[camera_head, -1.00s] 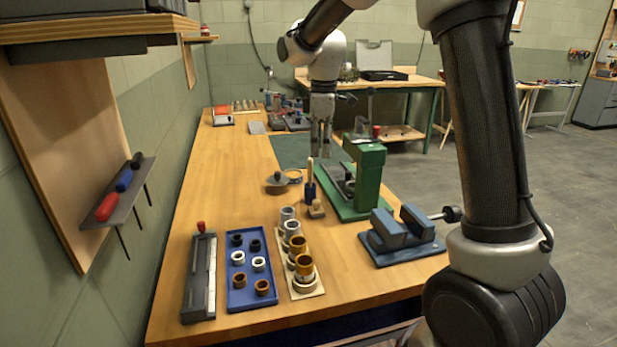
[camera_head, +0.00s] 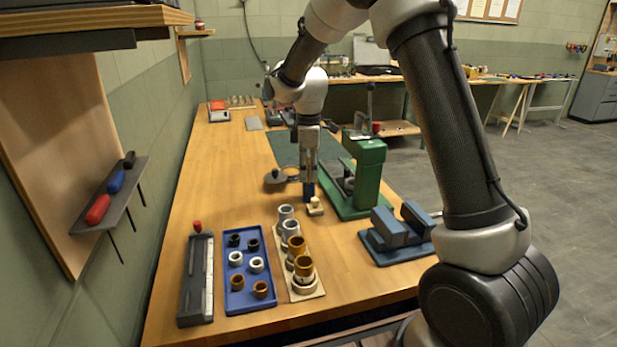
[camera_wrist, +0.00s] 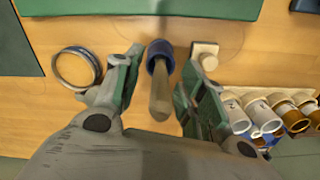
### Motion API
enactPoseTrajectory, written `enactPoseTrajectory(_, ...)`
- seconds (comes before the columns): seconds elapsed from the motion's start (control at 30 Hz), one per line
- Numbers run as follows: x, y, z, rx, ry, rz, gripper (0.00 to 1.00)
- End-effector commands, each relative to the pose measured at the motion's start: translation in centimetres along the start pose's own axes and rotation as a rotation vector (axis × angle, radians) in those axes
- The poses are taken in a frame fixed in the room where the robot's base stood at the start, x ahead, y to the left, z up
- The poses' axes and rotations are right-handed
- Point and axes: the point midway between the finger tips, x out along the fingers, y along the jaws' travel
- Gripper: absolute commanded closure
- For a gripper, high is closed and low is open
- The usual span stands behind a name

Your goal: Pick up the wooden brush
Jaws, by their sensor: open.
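The wooden brush (camera_wrist: 160,98) stands with its round wooden handle up, its lower end at a dark blue cup-shaped part (camera_wrist: 158,50). In the wrist view the handle lies between the two spread fingers of my gripper (camera_wrist: 161,84), with a visible gap on each side. In the head view my gripper (camera_head: 309,176) points down directly over the blue part (camera_head: 309,192) and hides the handle. My gripper is open and holds nothing. The bristles cannot be made out.
A small wooden block (camera_head: 315,206) stands close beside the brush. A metal ring (camera_wrist: 77,68) lies on the other side. The green press (camera_head: 367,175) rises to the right. Metal cups on a wooden board (camera_head: 307,295) and a blue tray (camera_head: 238,304) stand nearer.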

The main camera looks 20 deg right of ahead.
Motion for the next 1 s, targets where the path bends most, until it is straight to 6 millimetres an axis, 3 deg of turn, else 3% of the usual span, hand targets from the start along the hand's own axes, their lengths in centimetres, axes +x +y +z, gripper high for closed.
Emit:
enactPoseTrajectory(0.1, 0.0, 0.0, 0.0, 0.000, 0.000, 0.000, 0.61)
enactPoseTrajectory(0.3, -0.1, 0.0, 0.0, 0.000, 0.000, 0.000, 0.98)
enactPoseTrajectory(0.33, -0.1, 0.0, 0.0, 0.000, 0.000, 0.000, 1.00)
enactPoseTrajectory(0.7, -0.5, 0.0, 0.0, 0.000, 0.000, 0.001, 1.00)
enactPoseTrajectory(1.0, -6.2, 0.1, 0.0, 0.000, 0.002, 0.004, 1.00)
